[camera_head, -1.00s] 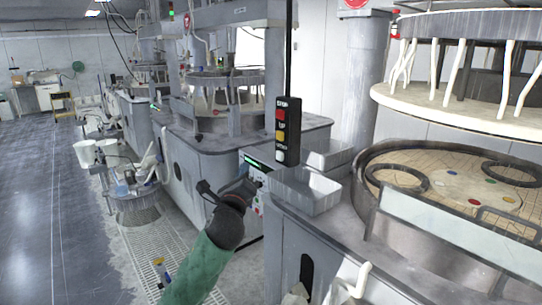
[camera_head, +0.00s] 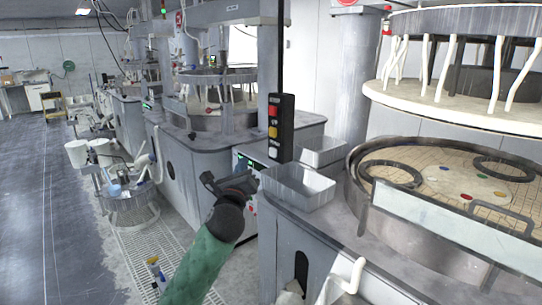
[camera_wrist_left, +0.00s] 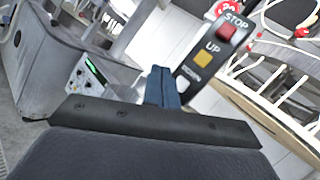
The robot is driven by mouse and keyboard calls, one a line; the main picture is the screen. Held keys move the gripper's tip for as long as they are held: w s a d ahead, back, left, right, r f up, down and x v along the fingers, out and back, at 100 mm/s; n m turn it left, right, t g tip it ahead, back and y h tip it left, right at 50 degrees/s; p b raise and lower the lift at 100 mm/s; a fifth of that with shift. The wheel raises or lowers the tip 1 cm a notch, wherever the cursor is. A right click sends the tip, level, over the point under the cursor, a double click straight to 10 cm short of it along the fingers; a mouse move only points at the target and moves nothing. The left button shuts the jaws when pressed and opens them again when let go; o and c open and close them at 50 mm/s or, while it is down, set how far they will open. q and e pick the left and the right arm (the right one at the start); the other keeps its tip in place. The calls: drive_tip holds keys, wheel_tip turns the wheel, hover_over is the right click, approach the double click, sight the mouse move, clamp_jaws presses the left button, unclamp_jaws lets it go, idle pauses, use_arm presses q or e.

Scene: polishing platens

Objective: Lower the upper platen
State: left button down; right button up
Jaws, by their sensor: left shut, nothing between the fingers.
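The upper platen (camera_head: 455,108) is a thick pale disc hanging at the upper right, with a clear gap above the lower platen (camera_head: 448,185). The lower platen has a gridded tan face with dark rings on it. A black hanging control box (camera_head: 280,128) carries a red STOP, a yellow UP and a white lower button; it also shows in the left wrist view (camera_wrist_left: 211,50). My left gripper (camera_head: 226,184) is shut and empty, below and left of the box. In the left wrist view its closed fingers (camera_wrist_left: 162,86) are near the box's lower end; contact cannot be told. My right gripper is not in view.
A metal tray (camera_head: 298,190) sits on the machine's corner just below the control box. A clear panel (camera_head: 440,220) stands at the lower platen's front. A white tap-like pipe (camera_head: 345,280) rises at the front. Buckets (camera_head: 90,152) stand at the left, beside open floor.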

sight(273, 152)
use_arm(q)
drive_tip(key=w+d+b, duration=0.1)
drive_tip(key=w+d, duration=0.3)
drive_tip(key=d, duration=0.1)
drive_tip(key=shift+d, duration=0.4)
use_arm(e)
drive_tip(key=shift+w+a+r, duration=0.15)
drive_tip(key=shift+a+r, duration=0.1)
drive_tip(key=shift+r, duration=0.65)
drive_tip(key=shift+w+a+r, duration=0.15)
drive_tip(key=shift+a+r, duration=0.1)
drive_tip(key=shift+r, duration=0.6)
use_arm(q)
drive_tip(key=shift+w+d, duration=0.15)
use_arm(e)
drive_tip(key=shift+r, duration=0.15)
use_arm(q)
drive_tip(key=shift+w+d, duration=0.15)
